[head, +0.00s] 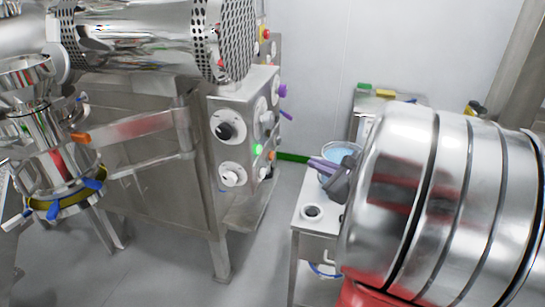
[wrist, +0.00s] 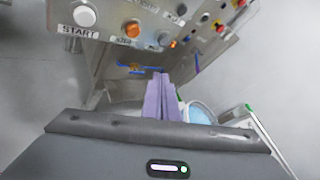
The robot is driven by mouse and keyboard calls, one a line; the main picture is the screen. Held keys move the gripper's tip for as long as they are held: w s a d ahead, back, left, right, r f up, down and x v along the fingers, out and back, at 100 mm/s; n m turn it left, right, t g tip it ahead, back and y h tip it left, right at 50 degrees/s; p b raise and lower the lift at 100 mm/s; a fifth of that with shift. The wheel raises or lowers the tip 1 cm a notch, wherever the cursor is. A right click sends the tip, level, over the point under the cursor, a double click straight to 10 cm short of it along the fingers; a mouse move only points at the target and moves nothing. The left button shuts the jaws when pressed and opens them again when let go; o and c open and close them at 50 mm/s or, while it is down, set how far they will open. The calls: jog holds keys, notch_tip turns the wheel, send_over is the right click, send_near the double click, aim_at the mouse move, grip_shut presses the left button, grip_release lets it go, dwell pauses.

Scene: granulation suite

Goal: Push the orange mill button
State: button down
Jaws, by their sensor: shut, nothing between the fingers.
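In the wrist view, a round orange button (wrist: 132,29) sits on a grey metal control panel (wrist: 110,12), right of a white button (wrist: 84,15) labelled START. The label below the orange button is too small to read surely. A smaller orange spot (wrist: 173,44) shows farther right on the panel. My gripper (wrist: 160,74) has purple fingers closed together and empty, below the panel in the picture and apart from the orange button. In the head view my gripper (head: 311,163) points left toward the panel box, where a small orange spot (head: 272,155) shows on the side face.
The machine's box (head: 228,135) carries dials and a green light (head: 257,150). A steel table (head: 310,225) with a blue-filled bowl (head: 340,155) stands below my gripper. Floor is clear between machine and table.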

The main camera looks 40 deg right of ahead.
aim_at(271, 156)
jog(key=w+a, duration=0.5)
jog(key=w, duration=0.1)
jog(key=shift+w, duration=0.2)
dwell(2.0)
jog(key=shift+a, duration=0.1)
jog(key=shift+w+a, duration=0.2)
jog(key=shift+w, duration=0.15)
jog(key=shift+w+a, duration=0.3)
jog(key=shift+w, duration=0.1)
dwell(1.2)
jog(key=shift+s+d, duration=0.6)
jog(key=shift+s, duration=0.15)
dwell(0.3)
